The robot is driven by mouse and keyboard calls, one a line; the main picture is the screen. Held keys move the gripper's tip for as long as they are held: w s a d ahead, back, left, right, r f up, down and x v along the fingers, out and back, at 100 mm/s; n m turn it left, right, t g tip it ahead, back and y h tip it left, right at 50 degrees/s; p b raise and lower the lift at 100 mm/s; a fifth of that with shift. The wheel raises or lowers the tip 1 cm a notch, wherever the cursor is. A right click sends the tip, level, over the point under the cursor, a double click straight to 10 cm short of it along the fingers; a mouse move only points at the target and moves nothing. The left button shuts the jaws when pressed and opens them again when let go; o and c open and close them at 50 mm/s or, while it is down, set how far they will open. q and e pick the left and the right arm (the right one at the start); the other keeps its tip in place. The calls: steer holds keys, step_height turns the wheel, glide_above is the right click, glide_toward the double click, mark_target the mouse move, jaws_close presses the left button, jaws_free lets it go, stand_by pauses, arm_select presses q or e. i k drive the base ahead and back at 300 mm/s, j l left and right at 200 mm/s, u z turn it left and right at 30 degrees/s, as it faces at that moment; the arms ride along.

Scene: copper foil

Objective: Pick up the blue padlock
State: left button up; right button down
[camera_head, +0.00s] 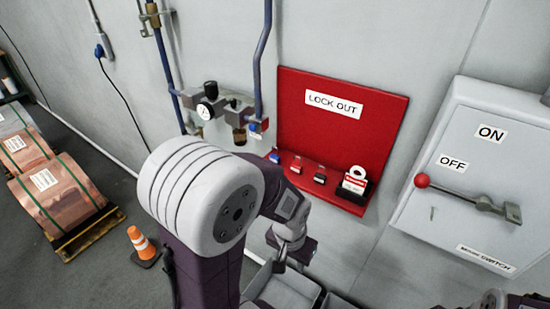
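A red lock-out board (371,119) is fixed to the wall, with a shelf along its lower edge. The blue padlock (274,156) is at the left end of that shelf, and my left arm covers part of its surroundings. My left gripper (287,262) hangs below the board, apart from the padlock. Its fingers are small and dark, and I cannot tell whether they are open. Only a sliver of my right arm shows at the bottom right edge; its fingers are out of frame.
Other small padlocks (320,175) and a holder with tags (354,184) share the shelf. A grey switch box (480,180) with a red-knobbed lever is at the right. A gauge (205,111) and pipes are left of the board. Grey bins (284,291) stand below my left gripper.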

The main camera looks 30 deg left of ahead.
mark_target(273, 157)
steer(key=j+z, duration=0.15)
steer(key=j, duration=0.3)
steer(key=k+j+z, duration=0.2)
steer(key=j, duration=0.2)
steer(key=k+j+z, duration=0.15)
steer(key=j, duration=0.3)
steer(key=j+z, duration=0.2)
steer(key=j, duration=0.2)
steer(key=k+j+z, duration=0.3)
steer(key=k+j, duration=0.15)
steer(key=j, duration=0.25)
